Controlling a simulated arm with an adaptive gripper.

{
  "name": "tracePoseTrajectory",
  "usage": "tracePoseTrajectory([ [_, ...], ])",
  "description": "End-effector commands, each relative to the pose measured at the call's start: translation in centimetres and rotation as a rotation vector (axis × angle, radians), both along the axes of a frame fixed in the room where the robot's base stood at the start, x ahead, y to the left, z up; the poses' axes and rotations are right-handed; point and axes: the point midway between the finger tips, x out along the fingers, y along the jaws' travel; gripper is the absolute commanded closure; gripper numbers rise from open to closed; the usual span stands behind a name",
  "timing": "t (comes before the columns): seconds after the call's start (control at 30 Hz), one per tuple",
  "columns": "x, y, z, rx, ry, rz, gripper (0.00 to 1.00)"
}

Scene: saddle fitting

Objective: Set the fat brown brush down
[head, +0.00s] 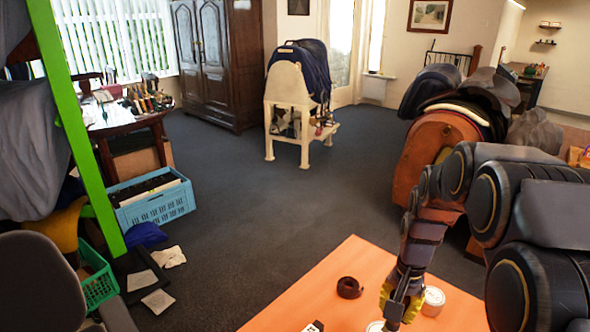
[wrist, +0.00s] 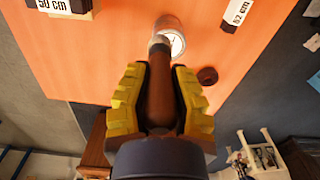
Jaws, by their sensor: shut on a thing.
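My gripper (wrist: 159,98) has yellow ridged fingers and is shut on the fat brown brush (wrist: 160,80), whose thick brown handle runs between them. A grey band shows at the brush's far end in the wrist view. That end overlaps a clear-sided round container with a pale top (wrist: 172,42); I cannot tell whether it touches it or is inside it. In the head view my gripper (head: 399,302) is over the orange table (head: 330,280), and its fingers largely hide the brush.
A dark brown coil (head: 349,287) lies on the table, left of my gripper in the head view. A round tin (head: 433,301) stands close on the right. Blocks labelled 50 cm (wrist: 58,5) and 52 cm (wrist: 238,12) lie on the table. Bare table shows behind the coil.

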Motion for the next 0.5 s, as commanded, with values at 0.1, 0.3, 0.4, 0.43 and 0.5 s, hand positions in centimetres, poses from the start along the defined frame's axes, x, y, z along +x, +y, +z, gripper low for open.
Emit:
tracePoseTrajectory([
  [0.1, 2.7, 3.6, 2.3, -0.004, -0.007, 0.285, 1.0],
  [0.3, 4.8, 7.8, 5.0, -0.011, -0.007, 0.604, 1.0],
  [0.4, 5.0, 8.6, 5.6, -0.012, -0.002, 0.676, 1.0],
  [0.43, 5.1, 8.8, 5.7, -0.013, -0.003, 0.689, 1.0],
  [0.5, 5.2, 9.0, 5.8, -0.013, -0.003, 0.704, 1.0],
])
